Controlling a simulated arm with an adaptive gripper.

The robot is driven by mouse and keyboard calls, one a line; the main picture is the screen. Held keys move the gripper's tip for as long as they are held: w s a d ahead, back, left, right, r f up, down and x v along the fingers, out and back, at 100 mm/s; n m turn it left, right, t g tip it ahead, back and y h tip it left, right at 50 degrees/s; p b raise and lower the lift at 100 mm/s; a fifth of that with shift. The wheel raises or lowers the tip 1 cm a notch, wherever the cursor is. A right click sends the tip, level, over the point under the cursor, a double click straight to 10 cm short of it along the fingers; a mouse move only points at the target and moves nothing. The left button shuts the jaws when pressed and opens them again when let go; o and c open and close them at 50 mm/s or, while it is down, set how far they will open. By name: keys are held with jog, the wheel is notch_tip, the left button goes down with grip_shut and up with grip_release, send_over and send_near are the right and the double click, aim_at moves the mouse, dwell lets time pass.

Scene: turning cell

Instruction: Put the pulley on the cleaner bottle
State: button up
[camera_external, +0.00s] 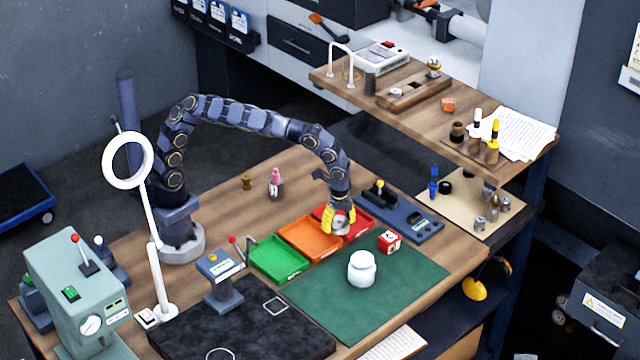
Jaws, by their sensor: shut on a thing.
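My gripper (340,219), with yellow fingers, points down over the red tray (362,228). It is shut on a small grey metallic round piece (341,226), which looks like the pulley; the fingers partly hide it. A small bottle with a pink top (276,182) stands upright on the wooden table, left of my gripper, and may be the cleaner bottle. It is apart from the gripper and the held piece. Whether the held piece touches the tray, I cannot tell.
Orange (303,249) and green (279,269) trays adjoin the red one. A white jar (361,270) and a red-and-white cube (389,241) stand on the green mat (415,275). A small brass piece (245,182) stands left of the pink-topped bottle. Wood around both is clear.

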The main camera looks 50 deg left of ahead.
jog(key=shift+w+d+f, duration=0.35)
jog(key=shift+w+d, duration=0.2)
jog(key=shift+d, duration=0.25)
send_over(362, 258)
jog(key=f, duration=0.5)
jog(key=shift+s+a, duration=0.15)
jog(key=shift+s, duration=0.15)
jog(key=shift+w+d+f, duration=0.2)
jog(key=shift+d+f, duration=0.05)
jog(key=shift+f, duration=1.6)
jog(key=shift+f, duration=0.2)
jog(key=o, duration=1.1)
jog(key=shift+r, duration=0.1)
